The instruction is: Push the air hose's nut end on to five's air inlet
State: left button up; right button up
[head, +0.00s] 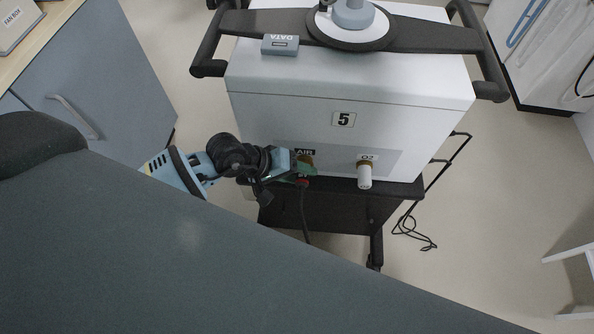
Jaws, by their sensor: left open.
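The ventilator marked five (418,115) stands upright in the middle of the head view. Its brass-coloured air inlet (307,161) shows under the AIR label, partly covered by my left gripper. My left gripper (303,170) is at the inlet, coming in from the left, with its jaws open. Small green and red parts show at its fingertips. A black hose (305,216) hangs down from just below there. The hose's nut end is too small and covered to tell, so I cannot tell whether it is seated on the inlet. My right gripper is out of view.
The O2 inlet with a white fitting (365,176) is right of the air inlet. Black handles (492,90) jut from the ventilator's sides. A grey cabinet (105,75) stands left. A thin black cable (412,230) hangs at the right, above free floor.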

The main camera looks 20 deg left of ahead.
pick_arm(q)
jog(key=v, duration=0.8)
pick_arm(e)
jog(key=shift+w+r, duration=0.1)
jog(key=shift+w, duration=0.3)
